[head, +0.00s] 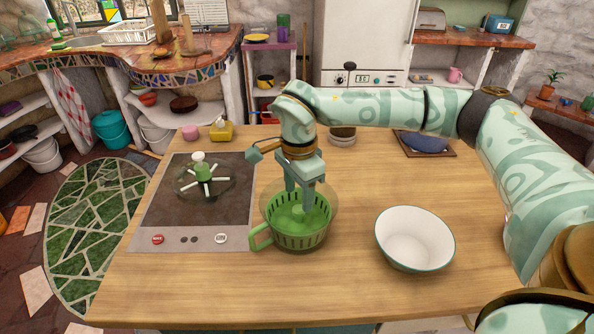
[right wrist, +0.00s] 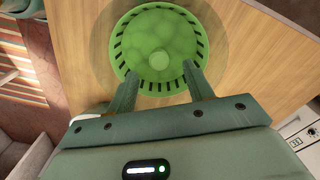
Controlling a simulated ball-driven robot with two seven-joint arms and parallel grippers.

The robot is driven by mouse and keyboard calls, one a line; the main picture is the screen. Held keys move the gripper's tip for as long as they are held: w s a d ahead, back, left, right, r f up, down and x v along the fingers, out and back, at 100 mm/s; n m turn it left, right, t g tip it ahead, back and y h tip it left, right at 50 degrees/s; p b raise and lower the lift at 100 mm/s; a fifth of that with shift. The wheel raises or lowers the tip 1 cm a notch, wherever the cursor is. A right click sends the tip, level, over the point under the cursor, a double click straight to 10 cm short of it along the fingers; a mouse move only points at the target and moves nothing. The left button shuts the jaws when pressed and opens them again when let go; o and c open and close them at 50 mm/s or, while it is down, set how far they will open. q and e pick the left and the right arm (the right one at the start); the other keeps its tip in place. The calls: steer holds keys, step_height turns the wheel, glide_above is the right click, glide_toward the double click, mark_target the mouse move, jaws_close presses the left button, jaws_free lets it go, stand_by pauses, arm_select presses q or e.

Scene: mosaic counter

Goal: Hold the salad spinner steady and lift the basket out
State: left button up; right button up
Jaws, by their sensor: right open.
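The salad spinner stands on the wooden counter in the middle of the head view. Its clear bowl (head: 332,196) surrounds a green slotted basket (head: 300,236), which also shows from above in the right wrist view (right wrist: 122,62). A green handle (head: 259,238) sticks out to the left. A round green knob (right wrist: 159,60) rises in the basket's middle among pale green rounded shapes. My right gripper (head: 304,203) points down over the basket, open, with its fingers apart and reaching over the rim in the right wrist view (right wrist: 162,72). Whether the fingertips touch anything is unclear. My left gripper is out of view.
A clear lid with a green and white knob (head: 203,172) lies on the dark cooktop (head: 165,215) to the left. A white bowl (head: 414,240) stands to the right. A yellow item (head: 222,131) and a blue item (head: 424,142) are farther back. The front counter is clear.

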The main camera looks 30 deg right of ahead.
mark_target(299, 208)
step_height(299, 208, down, 6)
steer(key=shift+s+f+b, duration=0.1)
steer(key=shift+b, duration=0.5)
jaws_close()
